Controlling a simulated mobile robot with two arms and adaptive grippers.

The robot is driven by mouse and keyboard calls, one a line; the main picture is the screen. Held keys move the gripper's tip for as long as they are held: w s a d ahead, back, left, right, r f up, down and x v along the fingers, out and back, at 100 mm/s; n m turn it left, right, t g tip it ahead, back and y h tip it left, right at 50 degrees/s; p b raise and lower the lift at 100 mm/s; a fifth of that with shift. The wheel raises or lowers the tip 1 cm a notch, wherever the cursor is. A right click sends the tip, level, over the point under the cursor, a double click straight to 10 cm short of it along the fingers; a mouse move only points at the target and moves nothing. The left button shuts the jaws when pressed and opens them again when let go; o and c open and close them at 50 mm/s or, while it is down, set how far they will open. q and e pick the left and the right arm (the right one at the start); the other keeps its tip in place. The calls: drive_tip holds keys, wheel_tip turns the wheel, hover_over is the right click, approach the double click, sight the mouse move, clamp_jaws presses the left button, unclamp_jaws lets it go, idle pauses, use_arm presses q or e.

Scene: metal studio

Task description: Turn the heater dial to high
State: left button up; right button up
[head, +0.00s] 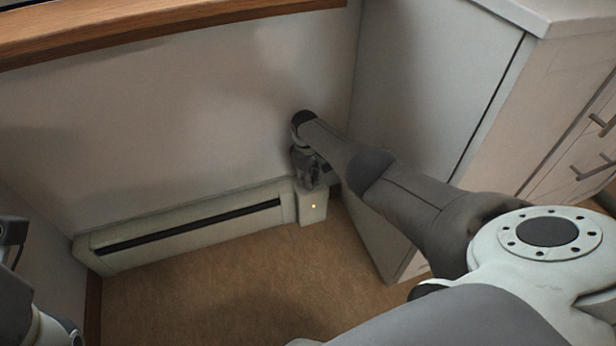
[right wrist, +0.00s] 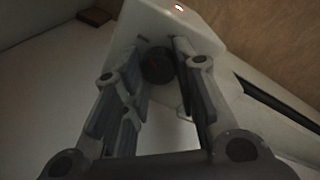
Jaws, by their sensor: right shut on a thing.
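The heater (head: 120,237) is a long, low white baseboard unit along the foot of the wall, with a dark slot. A white control box (head: 312,212) with a small lit orange light is at its right end. My right gripper (head: 310,183) points down at the top of the box. Its fingers are shut on the dial, one on each side. The dial is hidden in the head view. Part of my left arm shows at the left edge; its jaw state is unclear.
A white cabinet (head: 420,90) stands close on the right of the control box, beside my right forearm. A wooden ledge (head: 150,32) runs along the wall above. The brown floor (head: 215,295) in front of the heater is clear.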

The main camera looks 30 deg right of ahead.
idle(0.4)
drive_tip(key=o, duration=1)
drive_tip(key=shift+o, duration=0.2)
drive_tip(key=shift+r, duration=0.15)
wheel_tip(320, 180, up, 12)
drive_tip(key=shift+s+a+f, duration=0.15)
drive_tip(key=shift+a+f, duration=0.05)
drive_tip(key=shift+a, duration=0.15)
